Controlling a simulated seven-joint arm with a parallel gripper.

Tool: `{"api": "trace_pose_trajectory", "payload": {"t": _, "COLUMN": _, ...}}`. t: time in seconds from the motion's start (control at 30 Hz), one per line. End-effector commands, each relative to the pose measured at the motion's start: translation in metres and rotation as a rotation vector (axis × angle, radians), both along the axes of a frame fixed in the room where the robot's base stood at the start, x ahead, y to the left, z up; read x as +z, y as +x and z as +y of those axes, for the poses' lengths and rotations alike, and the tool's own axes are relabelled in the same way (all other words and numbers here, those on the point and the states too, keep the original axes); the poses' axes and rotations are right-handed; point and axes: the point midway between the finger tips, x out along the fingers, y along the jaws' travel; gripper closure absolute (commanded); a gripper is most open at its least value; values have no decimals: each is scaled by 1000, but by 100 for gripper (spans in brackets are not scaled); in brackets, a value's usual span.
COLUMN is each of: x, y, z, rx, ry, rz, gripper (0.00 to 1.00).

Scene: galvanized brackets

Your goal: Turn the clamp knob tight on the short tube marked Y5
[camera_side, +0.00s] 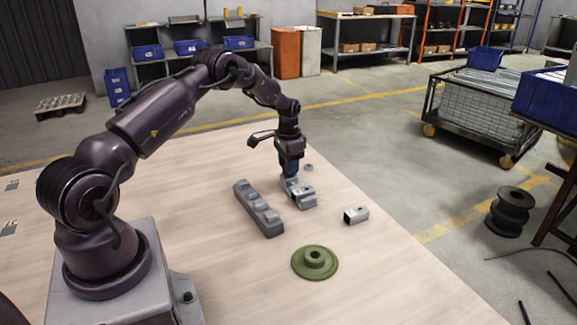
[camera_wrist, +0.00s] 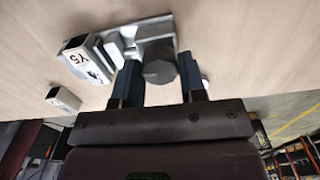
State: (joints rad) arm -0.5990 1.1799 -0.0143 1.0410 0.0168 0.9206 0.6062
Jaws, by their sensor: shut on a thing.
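A short square metal tube marked Y5 (camera_wrist: 76,60) sits at the left end of a grey clamp (camera_wrist: 155,32) in the wrist view. The clamp also shows in the side view, with a tube (camera_side: 304,199) at its near end; no marking is readable there. The round grey clamp knob (camera_wrist: 158,71) lies between my two blue-grey fingers in the wrist view. My gripper (camera_side: 291,173) points down over the back end of the clamp and is shut on the knob. The fingers hide the knob in the side view.
A loose square tube (camera_side: 356,215) lies right of the clamp. A notched grey block (camera_side: 258,208) lies to its left. A green flanged disc (camera_side: 315,263) lies nearer the camera. A small grey round piece (camera_side: 308,167) lies behind the clamp.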

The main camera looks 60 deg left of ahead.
Motion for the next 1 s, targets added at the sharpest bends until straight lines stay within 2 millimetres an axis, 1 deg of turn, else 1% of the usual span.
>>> {"api": "trace_pose_trajectory", "payload": {"t": 0.1, "x": 0, "y": 0, "z": 0, "rx": -212, "ry": -2, "rz": -1, "gripper": 86}}
{"api": "trace_pose_trajectory", "payload": {"t": 0.7, "x": -1, "y": 0, "z": 0, "rx": -1264, "ry": -1, "rz": -1, "gripper": 86}}
{"api": "trace_pose_trajectory", "payload": {"t": 0.83, "x": 0, "y": 0, "z": 0, "rx": -1397, "ry": -1, "rz": -1, "gripper": 86}}
{"api": "trace_pose_trajectory", "payload": {"t": 1.0, "x": 0, "y": 0, "z": 0, "rx": -1429, "ry": -1, "rz": 1, "gripper": 86}}
